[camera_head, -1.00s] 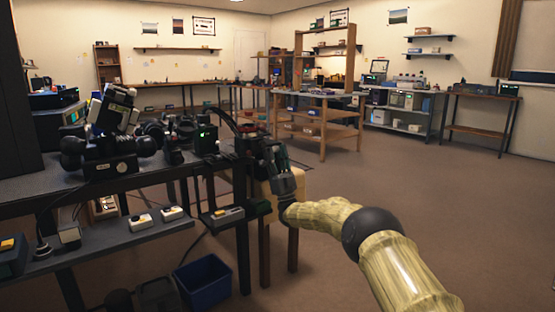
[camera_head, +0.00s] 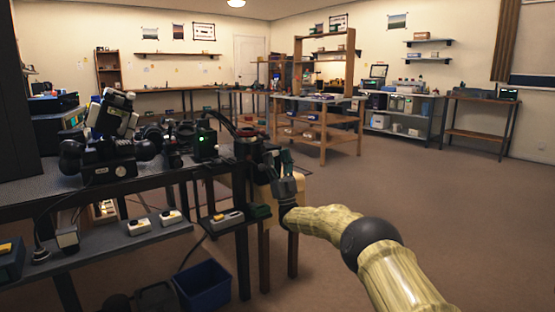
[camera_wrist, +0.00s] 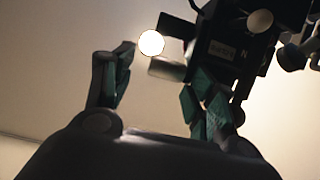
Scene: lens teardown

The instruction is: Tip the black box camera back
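A small black box with a green light (camera_head: 204,145), which looks like the black box camera, stands upright on the bench at left in the head view. My gripper (camera_head: 273,161) is just past the bench's right end, to the right of the box and apart from it. In the wrist view my gripper (camera_wrist: 157,92) is open, its two green-padded fingers well apart with nothing between them. A dark boxy object with a pale label and round parts (camera_wrist: 226,48) shows beyond the right finger; I cannot tell whether it is the same box.
The dark bench (camera_head: 50,205) also carries a larger black device with round knobs (camera_head: 108,170). A lower shelf (camera_head: 130,238) holds small switch boxes. A blue bin (camera_head: 203,286) stands on the floor. The floor to the right is open.

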